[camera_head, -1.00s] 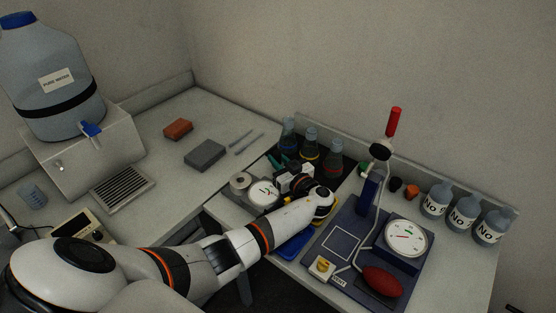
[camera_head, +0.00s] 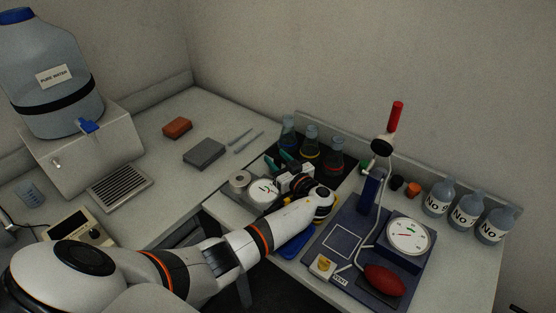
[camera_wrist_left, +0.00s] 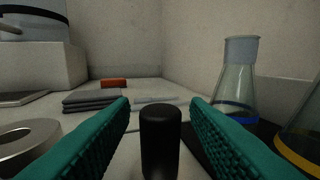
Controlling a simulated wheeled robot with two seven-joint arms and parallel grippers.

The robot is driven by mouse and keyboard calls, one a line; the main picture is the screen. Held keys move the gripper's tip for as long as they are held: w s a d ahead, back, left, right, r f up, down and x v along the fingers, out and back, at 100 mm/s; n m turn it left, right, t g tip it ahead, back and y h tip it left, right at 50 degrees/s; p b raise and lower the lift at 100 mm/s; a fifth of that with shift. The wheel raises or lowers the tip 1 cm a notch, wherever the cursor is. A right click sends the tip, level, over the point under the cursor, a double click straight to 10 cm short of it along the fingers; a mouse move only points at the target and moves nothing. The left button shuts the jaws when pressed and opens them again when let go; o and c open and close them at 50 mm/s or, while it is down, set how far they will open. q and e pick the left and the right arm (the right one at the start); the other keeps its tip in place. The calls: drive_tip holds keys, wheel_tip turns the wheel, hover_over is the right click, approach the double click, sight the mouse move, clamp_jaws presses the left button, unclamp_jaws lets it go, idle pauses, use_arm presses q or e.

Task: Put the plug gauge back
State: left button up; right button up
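A black, round-topped upright cylinder, apparently the plug gauge's handle (camera_wrist_left: 160,138), stands in the middle of the left wrist view. My left gripper (camera_wrist_left: 160,104) has its two teal fingers spread, one on each side of it, with visible gaps. Its lower end is cut off by the frame edge. In the head view the left gripper (camera_head: 279,159) is over the small bench, near the flasks, and its hand hides what lies beneath. A metal ring (camera_wrist_left: 24,142) lies left of the fingers; it also shows in the head view (camera_head: 239,181). My right gripper is not in view.
Flasks (camera_wrist_left: 236,85) stand close to the right finger. A dial gauge (camera_head: 263,191) sits beside the hand. A blue test stand with a dial (camera_head: 408,236) and red bulb (camera_head: 383,281) is at right. Labelled bottles (camera_head: 464,212) line the back edge.

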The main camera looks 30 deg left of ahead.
sight(280, 160)
use_arm(q)
drive_tip(key=shift+s+f, duration=0.15)
drive_tip(key=shift+f, duration=0.2)
drive_tip(key=r+p, duration=0.2)
drive_tip(key=p, duration=0.1)
drive_tip(key=v, duration=0.2)
drive_tip(key=b+v, duration=0.1)
drive_tip(key=v, duration=0.3)
drive_tip(key=shift+d+f+b, duration=0.15)
drive_tip(key=shift+f+b, duration=0.2)
drive_tip(key=shift+s+d, duration=0.15)
drive_tip(key=shift+d, duration=0.35)
drive_tip(key=shift+r, duration=0.1)
